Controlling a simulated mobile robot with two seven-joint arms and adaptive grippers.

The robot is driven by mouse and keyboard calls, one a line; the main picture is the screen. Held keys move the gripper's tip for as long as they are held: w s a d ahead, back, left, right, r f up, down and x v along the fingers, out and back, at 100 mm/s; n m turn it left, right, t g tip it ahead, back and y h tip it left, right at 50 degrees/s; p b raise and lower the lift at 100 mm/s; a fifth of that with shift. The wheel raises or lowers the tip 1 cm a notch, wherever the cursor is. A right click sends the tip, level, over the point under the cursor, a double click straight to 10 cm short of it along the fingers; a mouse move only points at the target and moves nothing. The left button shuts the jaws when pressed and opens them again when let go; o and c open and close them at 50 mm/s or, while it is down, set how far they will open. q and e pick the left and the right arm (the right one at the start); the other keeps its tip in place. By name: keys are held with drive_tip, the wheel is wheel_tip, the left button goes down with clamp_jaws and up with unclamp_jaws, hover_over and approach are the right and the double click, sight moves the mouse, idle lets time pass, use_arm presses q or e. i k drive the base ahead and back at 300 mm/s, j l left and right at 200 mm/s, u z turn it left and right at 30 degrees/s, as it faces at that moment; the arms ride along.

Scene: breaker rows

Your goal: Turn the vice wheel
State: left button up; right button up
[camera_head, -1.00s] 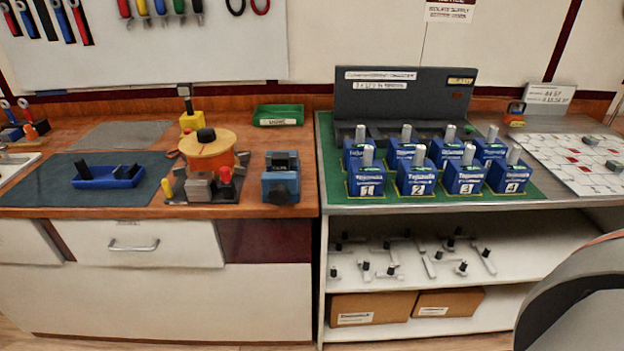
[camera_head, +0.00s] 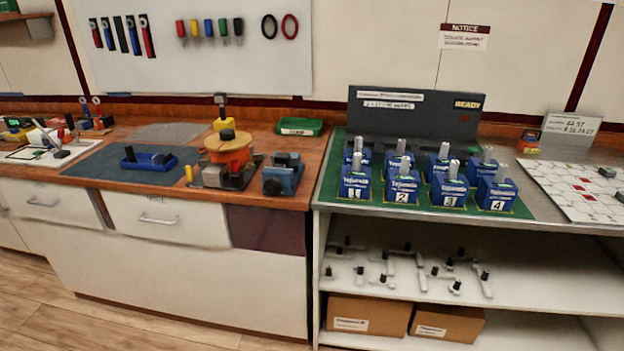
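A small blue block-like device with dark jaws on top, which looks like the vice (camera_head: 284,172), sits near the right front edge of the wooden bench. A dark round part that may be its wheel (camera_head: 272,186) shows low on its front face. It is too small to tell which way the wheel is turned. Neither of my grippers is in view, and nothing touches the vice.
An orange reel (camera_head: 228,151) stands left of the vice, and a blue tray (camera_head: 148,160) lies on a dark mat. A green bin (camera_head: 299,127) is behind. Numbered blue breakers (camera_head: 402,187) stand on the metal bench at right. Floor (camera_head: 60,290) at lower left is clear.

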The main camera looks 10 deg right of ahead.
sight(274, 186)
drive_tip(key=i+l+u, duration=0.1)
drive_tip(key=l, duration=0.2)
drive_tip(key=i+l+u, duration=0.25)
drive_tip(key=i+l, duration=0.15)
drive_tip(key=l, duration=0.2)
drive_tip(key=i+l+u, duration=0.15)
drive_tip(key=l, duration=0.15)
